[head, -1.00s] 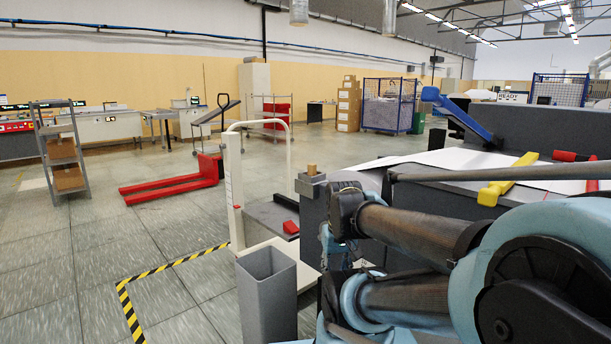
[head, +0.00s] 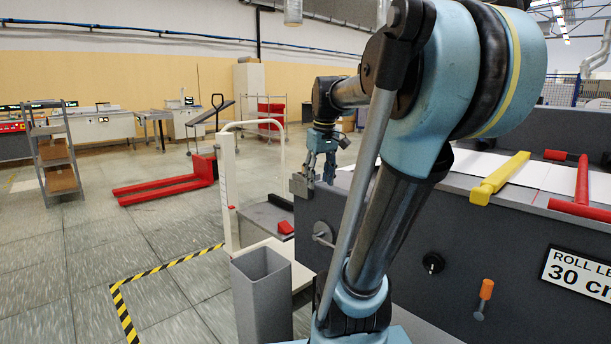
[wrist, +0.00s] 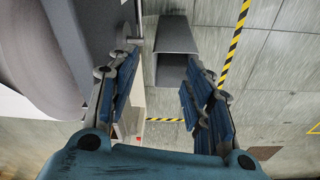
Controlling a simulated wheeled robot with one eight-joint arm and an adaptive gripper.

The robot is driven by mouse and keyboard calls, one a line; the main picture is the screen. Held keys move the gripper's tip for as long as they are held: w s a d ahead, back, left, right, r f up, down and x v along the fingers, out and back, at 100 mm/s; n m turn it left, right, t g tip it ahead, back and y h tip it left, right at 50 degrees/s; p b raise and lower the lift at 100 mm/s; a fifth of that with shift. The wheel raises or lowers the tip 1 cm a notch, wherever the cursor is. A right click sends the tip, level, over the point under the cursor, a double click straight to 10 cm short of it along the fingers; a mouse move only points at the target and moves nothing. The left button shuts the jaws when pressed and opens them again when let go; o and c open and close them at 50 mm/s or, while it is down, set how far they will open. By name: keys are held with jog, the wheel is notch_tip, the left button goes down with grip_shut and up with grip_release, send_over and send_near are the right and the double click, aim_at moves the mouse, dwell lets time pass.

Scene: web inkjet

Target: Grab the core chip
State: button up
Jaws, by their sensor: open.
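No core chip can be made out now. A small brown block stood on the grey post in the earlier head view, and my gripper now covers that spot. The grey post (head: 301,186) stands at the left end of the grey machine. My gripper (head: 319,178) points down beside the top of this post in the head view. In the wrist view my gripper (wrist: 161,62) has its blue fingers spread wide, with nothing held between them. Whether the fingers are around the block or beside it cannot be told.
A tall grey bin (head: 264,300) stands on the floor left of the machine; it also shows in the wrist view (wrist: 174,38). A white upright frame (head: 227,180) stands beside it. The grey machine (head: 400,250) fills the right. Open floor lies left, past the yellow-black tape (head: 122,308).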

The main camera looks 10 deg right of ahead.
jog(key=w+d+r+n, duration=0.1)
jog(key=w+r+n, duration=0.1)
jog(key=w+r, duration=0.7)
jog(key=w+d+r+n, duration=0.15)
jog(key=w+r, duration=0.45)
jog(key=w, duration=0.6)
jog(key=shift+n+y, duration=0.4)
jog(key=shift+n, duration=0.05)
jog(key=w+f, duration=0.1)
jog(key=f, duration=0.4)
jog(key=a+f, duration=0.1)
jog(key=f, duration=0.4)
jog(key=w+a+f, duration=0.1)
jog(key=f, duration=0.4)
jog(key=shift+w+a+f, duration=0.1)
jog(key=shift+w+f, duration=0.05)
jog(key=shift+w, duration=0.15)
jog(key=shift+f+g, duration=0.3)
jog(key=shift+f, duration=0.35)
jog(key=c, duration=1)
